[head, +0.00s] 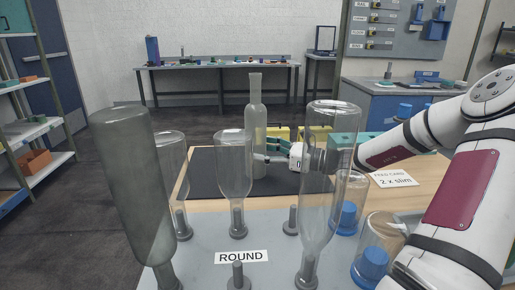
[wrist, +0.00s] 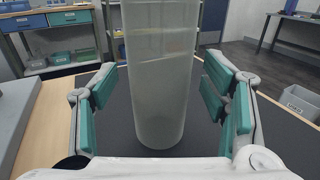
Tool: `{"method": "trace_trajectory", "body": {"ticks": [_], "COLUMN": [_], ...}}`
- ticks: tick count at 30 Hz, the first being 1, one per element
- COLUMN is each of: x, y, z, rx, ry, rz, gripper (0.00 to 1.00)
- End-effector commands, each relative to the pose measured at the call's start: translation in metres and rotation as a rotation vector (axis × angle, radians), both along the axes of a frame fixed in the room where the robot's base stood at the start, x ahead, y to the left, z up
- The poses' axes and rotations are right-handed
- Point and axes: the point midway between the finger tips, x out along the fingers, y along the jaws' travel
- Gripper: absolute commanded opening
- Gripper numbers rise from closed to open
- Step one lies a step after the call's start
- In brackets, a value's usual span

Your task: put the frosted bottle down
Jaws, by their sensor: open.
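A frosted bottle (head: 255,112) stands upright, neck up, on the dark mat (head: 205,180). In the wrist view the frosted bottle (wrist: 160,90) is between my fingers, its base on the mat. My gripper (head: 266,152) is open around it, and in the wrist view a gap shows between the bottle and the green pads of my gripper (wrist: 159,76) on both sides. A second, greyish frosted bottle (head: 133,190) is upside down and tilted over a spindle at the front left.
The grey board labelled ROUND (head: 205,262) carries several spindles, some bare, with clear bottles (head: 234,165) upside down on others. A tall clear bottle (head: 320,210) stands in front of my gripper. Blue-based pieces (head: 371,264) and a card (head: 393,180) are at right.

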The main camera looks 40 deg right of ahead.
Motion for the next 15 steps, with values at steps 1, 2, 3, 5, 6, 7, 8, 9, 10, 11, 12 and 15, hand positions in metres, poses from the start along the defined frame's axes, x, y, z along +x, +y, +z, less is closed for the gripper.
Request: {"method": "trace_trajectory", "body": {"ticks": [1,2,3,5,6,7,8,9,10,11,12,15], "x": [-0.01,-0.015,-0.022,-0.034,-0.041,-0.046,-0.051,-0.057,-0.061,-0.065,-0.069,-0.079], "y": [-0.007,-0.01,-0.014,-0.02,-0.024,-0.027,-0.03,-0.034,-0.036,-0.038,-0.041,-0.046], "z": [0.002,0.002,0.002,0.002,0.002,0.002,0.002,0.002,0.002,0.002,0.002,0.001], "rx": [-0.001,0.0,-0.002,-0.001,-0.001,-0.001,-0.001,0.0,-0.001,0.0,0.0,0.0], "ry": [0.003,0.002,0.003,0.002,0.002,0.002,0.002,0.002,0.003,0.002,0.001,0.001], "rz": [-0.005,-0.005,-0.005,-0.005,-0.004,-0.004,-0.004,-0.004,-0.003,-0.003,-0.002,-0.002], "gripper": [0.68,0.68,0.68,0.68,0.68,0.68,0.68,0.68,0.68,0.68,0.68,0.68]}}
